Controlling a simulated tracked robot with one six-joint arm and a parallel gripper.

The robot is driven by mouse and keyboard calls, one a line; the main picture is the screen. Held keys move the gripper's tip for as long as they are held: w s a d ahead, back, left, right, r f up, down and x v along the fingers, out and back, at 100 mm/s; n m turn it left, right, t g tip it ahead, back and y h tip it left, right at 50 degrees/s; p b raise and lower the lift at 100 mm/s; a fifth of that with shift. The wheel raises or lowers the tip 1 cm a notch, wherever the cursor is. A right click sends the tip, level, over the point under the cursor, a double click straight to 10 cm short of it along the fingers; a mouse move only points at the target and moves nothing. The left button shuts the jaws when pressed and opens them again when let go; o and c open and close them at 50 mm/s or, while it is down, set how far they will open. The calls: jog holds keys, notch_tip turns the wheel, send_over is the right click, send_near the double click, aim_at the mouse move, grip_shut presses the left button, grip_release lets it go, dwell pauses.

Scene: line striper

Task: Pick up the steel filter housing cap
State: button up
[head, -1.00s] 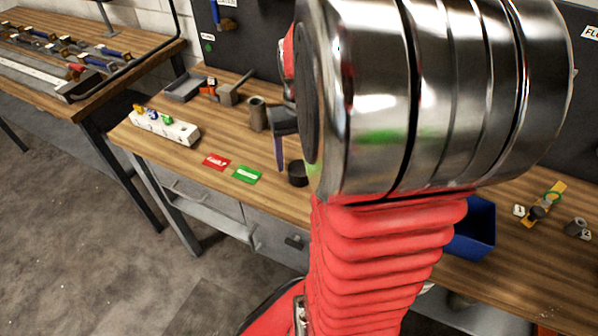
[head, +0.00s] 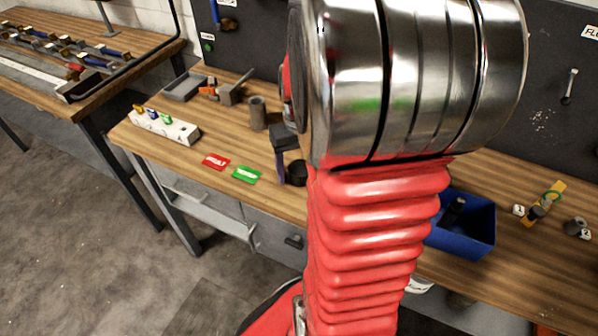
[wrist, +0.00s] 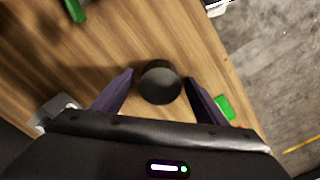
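A dark, round, cup-like piece, which I take for the filter housing cap, stands on the wooden bench in the head view (head: 298,173). In the wrist view the cap (wrist: 160,82) lies between the two fingertips, with a small gap showing on each side. My gripper (wrist: 158,80) is open, its dark purple fingers either side of the cap. In the head view my gripper (head: 284,168) is low over the bench at the cap; my arm hides its far finger. Whether the fingertips reach below the cap's top is unclear.
A red card (head: 216,162) and a green card (head: 247,175) lie left of the cap. A grey-brown cylinder (head: 257,113) stands behind. A white block with coloured pieces (head: 165,127) sits farther left. A blue bin (head: 468,237) is right of my arm.

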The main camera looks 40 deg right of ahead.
jog(key=c, duration=1)
jog(key=shift+c, duration=0.2)
notch_tip(320, 180, up, 10)
jog(key=shift+r, duration=0.1)
dwell(0.6)
